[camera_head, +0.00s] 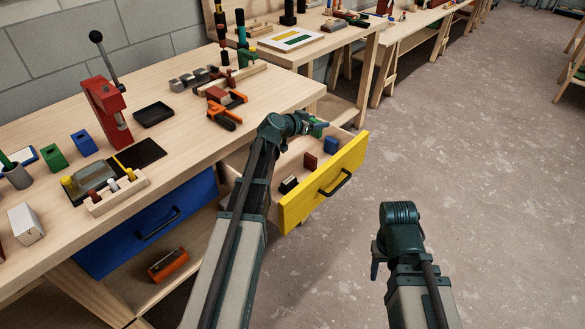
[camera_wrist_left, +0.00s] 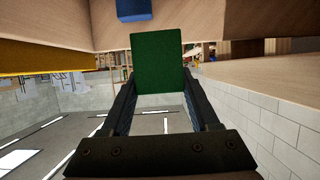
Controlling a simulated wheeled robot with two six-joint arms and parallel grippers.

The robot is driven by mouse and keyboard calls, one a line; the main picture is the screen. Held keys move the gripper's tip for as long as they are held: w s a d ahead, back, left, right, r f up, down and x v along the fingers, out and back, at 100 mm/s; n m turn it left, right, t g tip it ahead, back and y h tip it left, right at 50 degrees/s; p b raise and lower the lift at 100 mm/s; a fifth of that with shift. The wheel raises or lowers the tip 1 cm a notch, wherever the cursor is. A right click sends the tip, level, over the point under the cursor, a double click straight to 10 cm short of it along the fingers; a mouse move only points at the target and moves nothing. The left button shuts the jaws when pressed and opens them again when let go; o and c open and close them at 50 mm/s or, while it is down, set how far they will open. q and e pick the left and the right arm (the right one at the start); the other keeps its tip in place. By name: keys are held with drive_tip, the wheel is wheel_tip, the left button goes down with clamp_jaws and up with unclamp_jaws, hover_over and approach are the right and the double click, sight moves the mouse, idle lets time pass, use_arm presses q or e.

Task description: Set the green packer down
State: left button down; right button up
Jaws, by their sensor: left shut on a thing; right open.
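The green packer (camera_wrist_left: 157,62) is a flat-faced green block held between the two fingers of my left gripper (camera_wrist_left: 158,92) in the left wrist view. In the head view my left gripper (camera_head: 314,126) is over the back part of the open yellow-fronted drawer (camera_head: 292,208), with a bit of the green packer (camera_head: 317,133) showing beside it. Whether the packer touches the drawer floor cannot be told. My right gripper (camera_head: 380,258) is open and empty, low over the floor to the right of the drawer.
The drawer also holds a blue block (camera_head: 331,145), a dark red block (camera_head: 310,161) and a black-and-white piece (camera_head: 289,184). The blue block (camera_wrist_left: 133,10) shows close to the packer in the wrist view. Clamps (camera_head: 225,105) lie on the bench above. A blue drawer (camera_head: 150,225) is at left.

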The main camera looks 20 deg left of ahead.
use_arm(q)
drive_tip(key=shift+f+b, duration=4.9)
drive_tip(key=shift+f, duration=0.05)
drive_tip(key=shift+f, duration=0.2)
drive_tip(key=shift+c, duration=0.7)
unclamp_jaws()
drive_tip(key=shift+r, duration=0.2)
drive_tip(key=shift+s+r, duration=0.2)
drive_tip(key=p+v, duration=0.4)
drive_tip(key=v, duration=0.7)
drive_tip(key=shift+s+p, duration=0.2)
drive_tip(key=shift+p, duration=0.1)
drive_tip(key=shift+a+r, duration=0.1)
drive_tip(key=shift+a, duration=0.05)
